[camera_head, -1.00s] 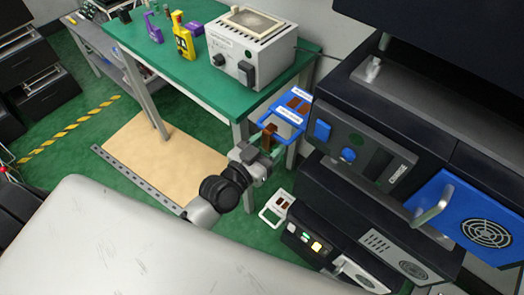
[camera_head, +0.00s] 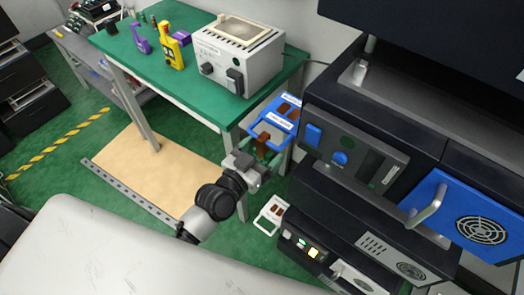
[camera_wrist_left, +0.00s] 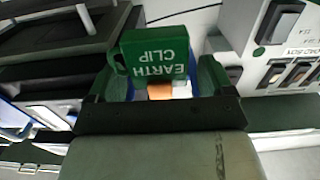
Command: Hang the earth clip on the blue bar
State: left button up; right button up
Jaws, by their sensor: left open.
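The green earth clip (camera_wrist_left: 155,55), with white lettering upside down, sits between the fingers of my left gripper (camera_wrist_left: 160,85) in the left wrist view. A copper-brown part shows below the lettering. In the head view my left gripper (camera_head: 257,160) is at the front of a blue-framed panel under the green table, and a brown part (camera_head: 263,139) shows at its tips. The gripper is open around the clip. A blue bar (camera_head: 272,146) runs along the panel front close to the clip. I cannot tell whether the clip rests on it. My right gripper is not in view.
A dark cabinet (camera_head: 375,110) with a blue fan panel (camera_head: 480,222) stands close on the right. A grey box (camera_head: 238,58) and yellow device (camera_head: 172,50) stand on the green table (camera_head: 130,45). A white-framed item (camera_head: 270,214) is low beside my arm.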

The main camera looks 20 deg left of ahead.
pick_arm(q)
jog(key=shift+s+a+f, duration=0.1)
jog(key=shift+s, duration=0.25)
jog(key=b+v, duration=0.1)
jog(key=v, duration=0.9)
jog(key=shift+b, duration=0.35)
jog(key=s+a+f+g+y, duration=0.1)
jog(key=s+f+g, duration=0.1)
jog(key=f, duration=0.8)
jog(key=s+a+f+n+g+y, duration=0.1)
jog(key=a+f+g+y, duration=0.15)
jog(key=f, duration=0.65)
jog(key=s+a+f+g+y, duration=0.1)
jog(key=s+f+g, duration=0.15)
jog(key=f, duration=0.75)
jog(key=s+a+f+g+y, duration=0.1)
jog(key=s+f+g, duration=0.8)
jog(key=s+f, duration=1)
jog(key=s+a, duration=0.1)
jog(key=s, duration=0.2)
jog(key=shift+f+n+y, duration=0.2)
jog(key=shift+n+y, duration=0.1)
jog(key=shift+y, duration=0.05)
